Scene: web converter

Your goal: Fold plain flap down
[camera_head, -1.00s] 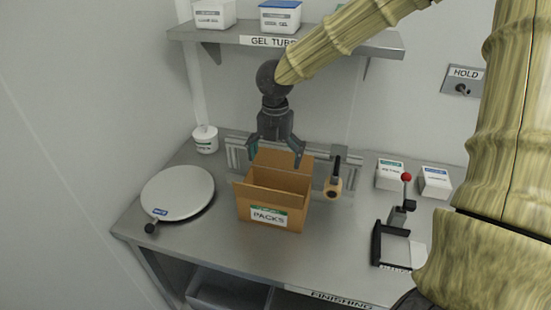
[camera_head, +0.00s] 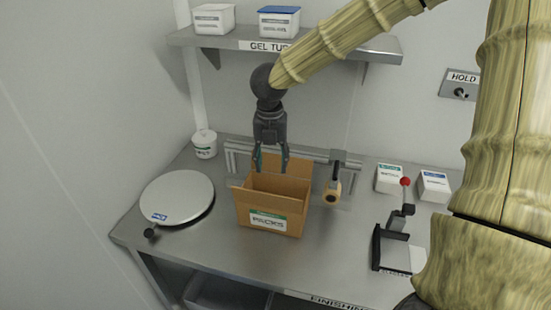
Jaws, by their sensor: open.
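A brown cardboard box (camera_head: 271,203) labelled PACKS stands on the steel table with its top open. Its back flap (camera_head: 298,166) stands up behind the opening, and a flap at the left side (camera_head: 238,181) also sticks up. I cannot tell from here which flap is the plain one. My gripper (camera_head: 271,170) points down over the back of the box with its fingers apart and empty. The fingertips overlap the back flap in the picture; whether they touch it I cannot tell.
A round turntable (camera_head: 177,197) is left of the box. A red-knobbed lever device (camera_head: 397,235) is at right. A shelf (camera_head: 345,46) with tubs is above.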

